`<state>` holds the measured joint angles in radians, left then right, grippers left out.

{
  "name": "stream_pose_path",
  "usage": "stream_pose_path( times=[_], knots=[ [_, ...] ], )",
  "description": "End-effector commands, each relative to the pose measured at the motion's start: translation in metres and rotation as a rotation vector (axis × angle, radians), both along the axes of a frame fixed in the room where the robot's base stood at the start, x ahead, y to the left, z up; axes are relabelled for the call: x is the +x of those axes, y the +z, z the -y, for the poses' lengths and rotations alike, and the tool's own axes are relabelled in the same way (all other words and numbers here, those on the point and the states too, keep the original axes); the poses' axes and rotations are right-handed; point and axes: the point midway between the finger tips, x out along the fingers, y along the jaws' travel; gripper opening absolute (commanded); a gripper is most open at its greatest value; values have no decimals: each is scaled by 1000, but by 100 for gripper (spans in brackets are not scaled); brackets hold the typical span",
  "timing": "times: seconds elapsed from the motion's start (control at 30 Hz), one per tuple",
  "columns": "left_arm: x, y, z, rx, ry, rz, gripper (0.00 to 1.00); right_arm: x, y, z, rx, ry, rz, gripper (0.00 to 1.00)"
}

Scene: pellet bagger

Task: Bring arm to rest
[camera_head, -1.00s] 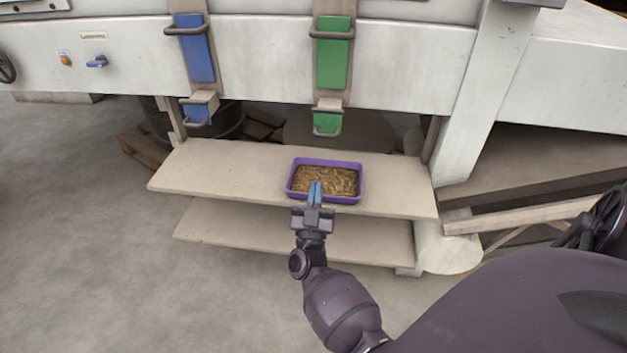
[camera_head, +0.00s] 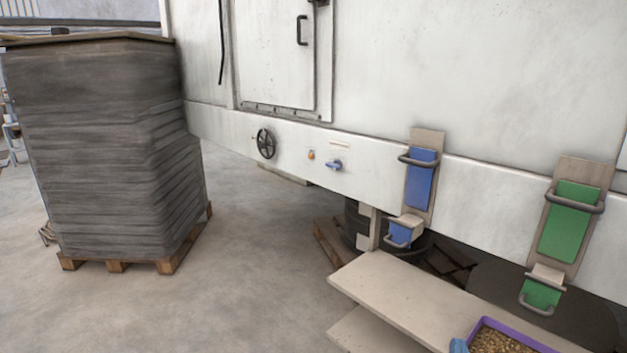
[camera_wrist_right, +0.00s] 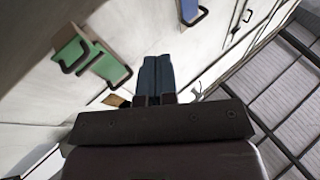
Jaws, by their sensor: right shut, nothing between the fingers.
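My right gripper shows only as a bit of blue fingertip (camera_head: 458,345) at the bottom edge of the head view, beside the purple tray (camera_head: 518,332). In the right wrist view its two dark blue fingers (camera_wrist_right: 156,75) are together with nothing between them. The tray holds brown pellets and sits on the pale shelf (camera_head: 400,290), cut off by the lower edge. My left gripper is out of view.
The white machine has a blue panel (camera_head: 421,180) and a green panel (camera_head: 570,222) with metal handles, plus a handwheel (camera_head: 266,144). A tall grey stack (camera_head: 100,150) stands on a wooden pallet at the left. Open concrete floor (camera_head: 250,270) lies between.

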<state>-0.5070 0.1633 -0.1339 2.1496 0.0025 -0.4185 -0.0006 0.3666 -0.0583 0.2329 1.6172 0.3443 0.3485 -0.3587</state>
Motion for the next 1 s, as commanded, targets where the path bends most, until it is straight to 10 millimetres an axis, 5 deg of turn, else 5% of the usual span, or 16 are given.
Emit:
stream_pose_path(
  times=[0.27, 0.8, 1.0],
  knots=[
    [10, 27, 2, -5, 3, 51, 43, -61, 2, -31, 7, 227, -334, 0],
    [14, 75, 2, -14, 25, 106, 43, -260, -23, -42, -72, 292, -806, 0],
    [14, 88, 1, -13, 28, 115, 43, -319, -37, -37, -64, 290, -904, 0]
  ],
)
